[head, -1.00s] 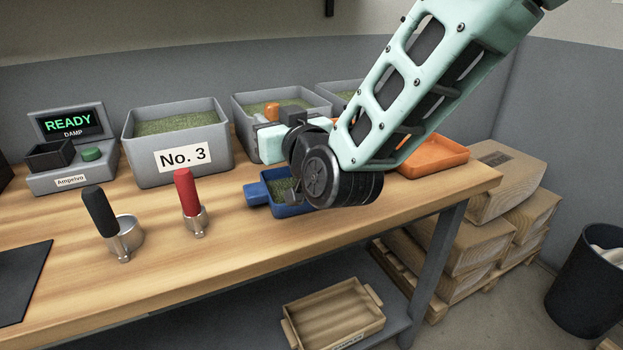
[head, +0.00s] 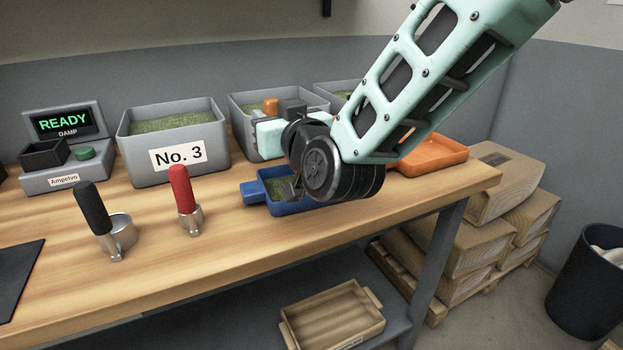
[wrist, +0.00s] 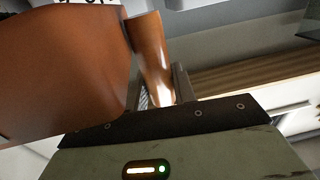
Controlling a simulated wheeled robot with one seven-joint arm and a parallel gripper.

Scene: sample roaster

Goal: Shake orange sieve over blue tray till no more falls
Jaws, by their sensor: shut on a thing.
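My gripper (head: 270,122) is shut on the orange sieve, whose handle (head: 270,106) shows as a small orange end above the jaws in the head view. In the wrist view the orange sieve (wrist: 65,70) fills the left side, close to the camera, with its handle (wrist: 152,62) between the jaws. The sieve's mesh and contents are hidden. The blue tray (head: 252,193) lies on the bench below and in front of my wrist, with green beans inside. My wrist covers its right part. I cannot tell whether anything is falling.
Grey tubs of green beans, one marked No. 3 (head: 178,156), stand behind. An orange tray (head: 433,156) lies at the right. A black-handled cup (head: 122,232) and a red-handled one (head: 190,220) stand in front. A meter (head: 65,150) reads READY, DAMP.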

